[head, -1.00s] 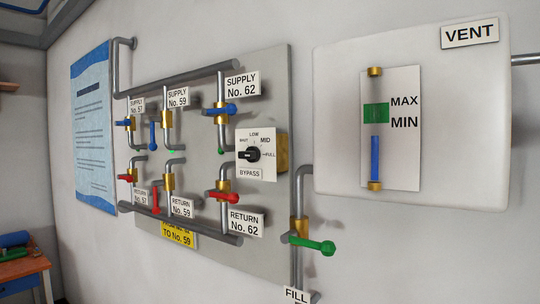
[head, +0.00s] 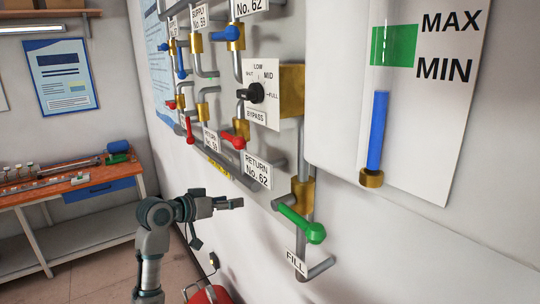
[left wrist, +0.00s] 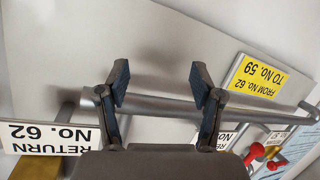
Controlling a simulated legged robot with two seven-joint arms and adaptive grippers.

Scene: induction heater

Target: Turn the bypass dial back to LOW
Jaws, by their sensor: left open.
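The bypass dial (head: 254,93) is a black knob on a white square plate (head: 262,117) marked LOW, MID and FULL, with a BYPASS label below. The knob's narrow end seems to point left, but its exact setting is too small to tell. My left gripper (head: 238,202) is below and to the left of the dial, near the wall pipes, apart from the dial. In the left wrist view my left gripper (left wrist: 162,84) has its two fingers spread, with nothing between them; a grey pipe passes behind. The dial is not in that view. My right gripper is not in view.
The RETURN No. 62 label (head: 256,171) and red handle (head: 233,142) are between my gripper and the dial. A green fill handle (head: 302,224) juts out at right. A workbench (head: 70,188) stands far left.

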